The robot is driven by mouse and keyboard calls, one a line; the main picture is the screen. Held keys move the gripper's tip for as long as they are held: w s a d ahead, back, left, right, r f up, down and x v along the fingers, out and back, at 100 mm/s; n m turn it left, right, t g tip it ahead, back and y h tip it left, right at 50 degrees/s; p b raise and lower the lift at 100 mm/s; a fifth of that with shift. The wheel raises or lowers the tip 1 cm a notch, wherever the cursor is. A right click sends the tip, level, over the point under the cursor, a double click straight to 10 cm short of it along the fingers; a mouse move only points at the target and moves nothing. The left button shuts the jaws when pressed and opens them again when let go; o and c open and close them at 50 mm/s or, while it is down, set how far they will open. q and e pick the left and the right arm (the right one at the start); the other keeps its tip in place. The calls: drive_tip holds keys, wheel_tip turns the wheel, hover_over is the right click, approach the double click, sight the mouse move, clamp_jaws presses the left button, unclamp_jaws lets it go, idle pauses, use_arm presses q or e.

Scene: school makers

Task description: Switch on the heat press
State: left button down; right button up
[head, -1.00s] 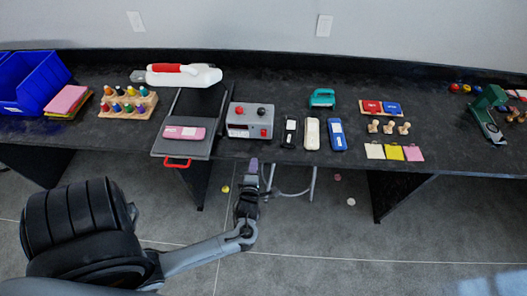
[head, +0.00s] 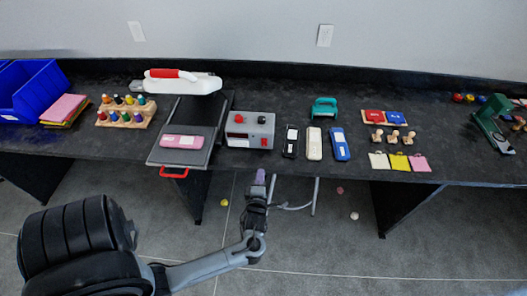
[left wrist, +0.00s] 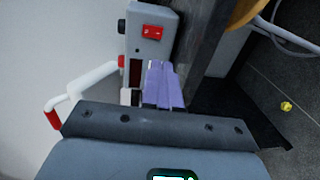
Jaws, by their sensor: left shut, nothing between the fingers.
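The heat press has a white upper arm (head: 190,82) with a red grip and a dark lower plate (head: 204,155) bearing a pink case. A grey control box (head: 250,124) beside it has a black knob, a red knob and a dark display. A red rocker switch (head: 264,142) is on its front face, and this switch shows clearly in the left wrist view (left wrist: 152,32). My left gripper (head: 260,177), with purple fingertips (left wrist: 161,84), is shut and empty. It is in front of the table edge, below the box, apart from the switch. My right gripper is not in view.
A black case (head: 290,141), a cream case (head: 314,143) and a blue case (head: 340,144) lie right of the box. The press's red front handle (head: 174,173) juts over the table edge. A stool (head: 296,207) stands under the table.

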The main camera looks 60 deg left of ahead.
sight(264, 146)
use_arm(q)
drive_tip(key=b+x, duration=0.1)
drive_tip(key=x, duration=1.2)
drive_tip(key=shift+w+a, duration=0.1)
drive_tip(key=shift+a, duration=0.1)
